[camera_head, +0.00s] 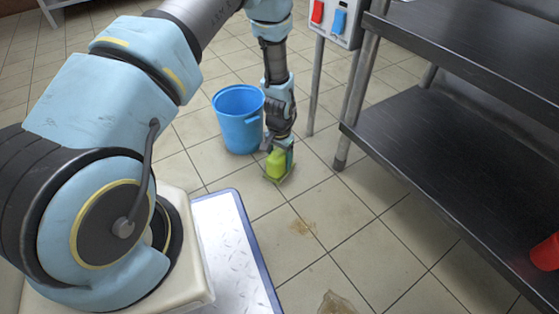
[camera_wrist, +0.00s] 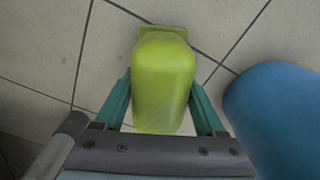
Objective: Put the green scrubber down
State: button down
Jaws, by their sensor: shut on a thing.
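The green scrubber (camera_head: 276,164) is a yellow-green block held low by the tiled floor, in front of a blue bucket. My gripper (camera_head: 277,150) points down and is shut on it. In the wrist view the green scrubber (camera_wrist: 164,78) sits between the two teal fingers of my gripper (camera_wrist: 164,105), with a finger along each side. Its far end shows a narrower flat part. I cannot tell whether its underside touches the floor.
The blue bucket (camera_head: 239,118) stands just left of and behind my gripper; it also shows at right in the wrist view (camera_wrist: 282,115). A dark metal shelf unit (camera_head: 450,150) stands at right, with a red object (camera_head: 546,253) on it. Brown stains (camera_head: 303,226) mark the otherwise open floor.

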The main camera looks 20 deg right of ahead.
jog(key=shift+f, duration=0.1)
grip_release()
notch_tip(320, 180, up, 12)
jog(key=p, duration=0.6)
jog(key=shift+r, duration=0.2)
jog(key=w+a+r+n, duration=0.3)
jog(key=w+a+r, duration=0.2)
jog(key=a+r, duration=0.55)
jog(key=s+a+r+n, duration=0.3)
jog(key=s+a+r, duration=0.1)
jog(key=a+r, duration=0.5)
jog(key=s+a+r+n+t, duration=0.1)
jog(key=s+a+r+n, duration=0.3)
jog(key=a+r, duration=0.6)
jog(key=shift+s+a+r+t, duration=0.3)
jog(key=shift+s+a, duration=0.05)
jog(key=shift+s, duration=0.15)
